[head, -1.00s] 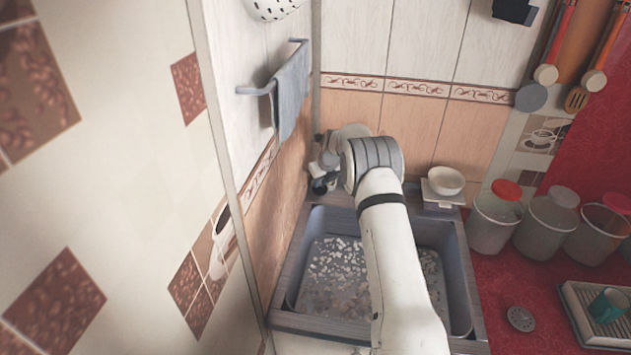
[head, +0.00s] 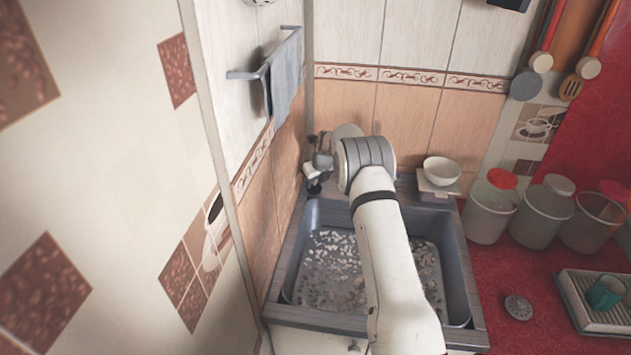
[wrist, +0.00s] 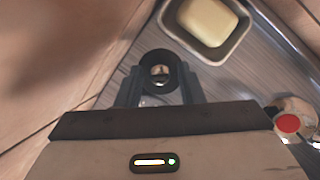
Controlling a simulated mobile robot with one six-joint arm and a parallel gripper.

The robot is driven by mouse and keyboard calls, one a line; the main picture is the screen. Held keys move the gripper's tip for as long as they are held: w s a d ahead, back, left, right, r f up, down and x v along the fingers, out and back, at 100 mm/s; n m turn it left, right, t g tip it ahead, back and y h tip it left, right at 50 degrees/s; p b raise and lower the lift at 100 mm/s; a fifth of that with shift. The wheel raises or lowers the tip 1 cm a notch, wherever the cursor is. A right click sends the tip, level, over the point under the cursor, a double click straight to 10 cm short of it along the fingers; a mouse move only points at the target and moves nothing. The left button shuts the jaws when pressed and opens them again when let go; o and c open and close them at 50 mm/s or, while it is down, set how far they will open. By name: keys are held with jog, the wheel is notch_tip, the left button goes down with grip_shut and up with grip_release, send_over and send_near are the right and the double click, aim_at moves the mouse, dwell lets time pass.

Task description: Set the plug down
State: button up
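The plug (wrist: 161,70) is a dark round piece with a hollow, ring-like end. In the wrist view it sits between the two fingers of my gripper (wrist: 160,92), which are closed around it. Below it in that view is the grey ledge (wrist: 118,72); I cannot tell whether the plug touches it. In the head view my gripper (head: 317,172) is small, at the back left corner of the sink (head: 456,275), close to the tiled wall. The plug is too small to make out surely there.
In the wrist view a soap dish (wrist: 243,40) with pale soap (wrist: 208,20) lies just ahead, and a red-topped fitting (wrist: 288,123) is at right.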

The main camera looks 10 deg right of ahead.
jog(key=shift+o, duration=0.5)
jog(key=shift+r, duration=0.1)
jog(key=shift+r, duration=0.25)
jog(key=s+d+r+n+b, duration=0.1)
jog(key=s+r+n, duration=0.2)
jog(key=s+r, duration=0.55)
jog(key=s+d+r+n+b, duration=0.1)
jog(key=s+r+n, duration=0.35)
jog(key=r, duration=0.65)
jog(key=s+r+n, duration=0.3)
jog(key=s+n, duration=0.1)
jog(key=s, duration=0.4)
jog(key=s+r+n, duration=0.4)
jog(key=s+n, duration=0.1)
jog(key=s, duration=0.2)
jog(key=s+d+f+n+h, duration=0.1)
jog(key=s+n, duration=0.6)
jog(key=s, duration=0.6)
jog(key=s+d+f+n, duration=0.1)
jog(key=s+f+n, duration=0.1)
jog(key=s+n, duration=0.5)
jog(key=s, duration=0.5)
jog(key=shift+s+d+n+g+h, duration=0.35)
jog(key=shift+s+g+h, duration=0.05)
